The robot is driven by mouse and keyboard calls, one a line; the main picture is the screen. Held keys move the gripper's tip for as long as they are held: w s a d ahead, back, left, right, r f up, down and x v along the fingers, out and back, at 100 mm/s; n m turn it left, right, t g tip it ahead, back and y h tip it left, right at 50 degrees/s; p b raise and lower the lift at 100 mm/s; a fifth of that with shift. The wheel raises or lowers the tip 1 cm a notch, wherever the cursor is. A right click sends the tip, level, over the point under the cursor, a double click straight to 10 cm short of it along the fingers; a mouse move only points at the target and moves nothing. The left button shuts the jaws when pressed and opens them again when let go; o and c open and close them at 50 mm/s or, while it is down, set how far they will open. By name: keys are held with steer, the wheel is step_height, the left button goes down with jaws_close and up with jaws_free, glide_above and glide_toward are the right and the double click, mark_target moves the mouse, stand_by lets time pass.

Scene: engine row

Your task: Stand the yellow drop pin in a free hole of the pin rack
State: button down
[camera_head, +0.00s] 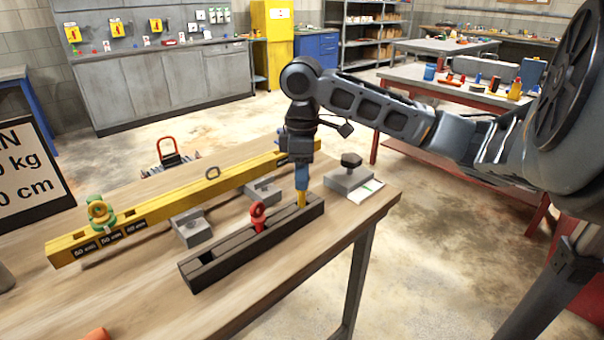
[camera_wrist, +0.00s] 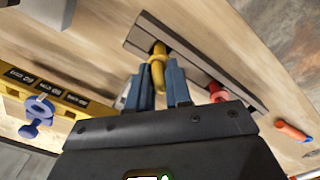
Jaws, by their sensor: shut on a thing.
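The yellow drop pin (camera_head: 301,199) is between the blue fingers of my gripper (camera_head: 302,184), which is shut on it. The pin points down at the right end of the dark pin rack (camera_head: 220,265). In the wrist view the pin's ring (camera_wrist: 157,72) sits between the fingertips (camera_wrist: 156,76), and its far end meets a dark opening in the rack (camera_wrist: 185,62). How deep it sits is hidden. A red pin (camera_head: 258,214) stands in the rack's middle, and its ring shows in the wrist view (camera_wrist: 218,93). An opening shows at the rack's left part.
A yellow beam (camera_head: 165,213) with labels lies behind the rack, with green and yellow ringed pins (camera_head: 101,212) at its left end. Grey blocks (camera_head: 192,228) stand between. A grey block with a dark knob (camera_head: 350,176) is right of the gripper. An orange object (camera_head: 97,334) lies at the front edge.

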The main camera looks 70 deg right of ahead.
steer(key=shift+f+b, duration=0.5)
steer(key=shift+f, duration=0.3)
steer(key=c, duration=1)
jaws_free()
steer(key=shift+o, duration=0.2)
steer(key=shift+r, duration=0.1)
step_height(320, 180, up, 8)
steer(key=shift+f, duration=0.2)
